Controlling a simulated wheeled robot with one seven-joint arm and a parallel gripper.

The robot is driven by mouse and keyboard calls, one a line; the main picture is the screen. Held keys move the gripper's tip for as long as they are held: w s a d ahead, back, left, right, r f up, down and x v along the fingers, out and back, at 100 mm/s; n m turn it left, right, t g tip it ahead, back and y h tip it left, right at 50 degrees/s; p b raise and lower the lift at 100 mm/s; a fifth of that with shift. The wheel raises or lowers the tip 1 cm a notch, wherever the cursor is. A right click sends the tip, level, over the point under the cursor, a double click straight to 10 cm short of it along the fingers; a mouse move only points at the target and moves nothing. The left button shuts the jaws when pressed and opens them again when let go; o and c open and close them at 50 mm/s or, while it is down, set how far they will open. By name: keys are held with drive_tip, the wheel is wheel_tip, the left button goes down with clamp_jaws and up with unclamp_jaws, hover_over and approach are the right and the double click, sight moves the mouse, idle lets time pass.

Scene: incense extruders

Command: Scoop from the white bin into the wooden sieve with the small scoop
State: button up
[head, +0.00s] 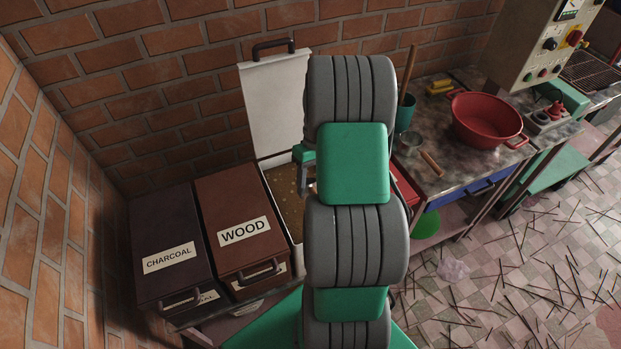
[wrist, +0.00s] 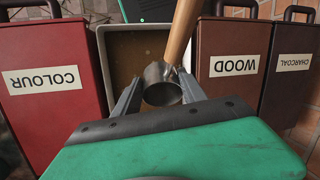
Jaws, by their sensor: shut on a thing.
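The white bin stands open with its lid raised (head: 281,101). Brown powder (head: 289,197) lies inside it, and its pale rim (wrist: 108,42) shows in the wrist view. My gripper (wrist: 160,76) is over the bin, shut on a small metal scoop (wrist: 161,88) with a wooden handle (wrist: 184,28). The scoop's cup sits between the grey fingers and the handle points to the top of the wrist view. I cannot tell whether the scoop touches the powder. My arm hides most of the gripper in the head view. I see no wooden sieve.
The closed WOOD bin (head: 238,222) and CHARCOAL bin (head: 165,250) stand left of the white bin. A red COLOUR bin (wrist: 50,70) is on its other side. A bench to the right holds a red basin (head: 487,118), a green cup (head: 404,112) and a wooden-handled metal cup (head: 411,140).

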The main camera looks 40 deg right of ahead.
drive_tip(key=w+d+f+g+b, duration=0.1)
drive_tip(key=w+f+b, duration=0.15)
drive_tip(key=f, duration=0.35)
drive_tip(key=w+d+f+g+y+b, duration=0.1)
drive_tip(key=w+f+b, duration=0.1)
drive_tip(key=f+b, duration=0.25)
drive_tip(key=w+d+f+g+b, duration=0.1)
drive_tip(key=w+f+b, duration=0.1)
drive_tip(key=f, duration=0.5)
drive_tip(key=w+d+t+h+b, duration=0.1)
drive_tip(key=w+d+t+b, duration=0.15)
drive_tip(key=w, duration=0.25)
drive_tip(key=s+a+r+t+h, duration=0.25)
drive_tip(key=r+t, duration=0.35)
drive_tip(key=r, duration=0.7)
drive_tip(key=shift+t, duration=0.35)
drive_tip(key=s+r+p, duration=0.1)
drive_tip(key=s, duration=0.1)
drive_tip(key=s+a+r, duration=0.1)
drive_tip(key=s, duration=0.2)
drive_tip(key=s+a+r+p, duration=0.1)
drive_tip(key=s+r, duration=0.1)
drive_tip(key=shift+s+a+p, duration=0.2)
drive_tip(key=shift+s+p, duration=0.05)
drive_tip(key=shift+p, duration=0.05)
drive_tip(key=shift+s+a+r, duration=0.3)
drive_tip(key=shift+s+r, duration=0.05)
drive_tip(key=shift+s, duration=0.3)
drive_tip(key=shift+a+n, duration=0.1)
drive_tip(key=shift+n, duration=0.2)
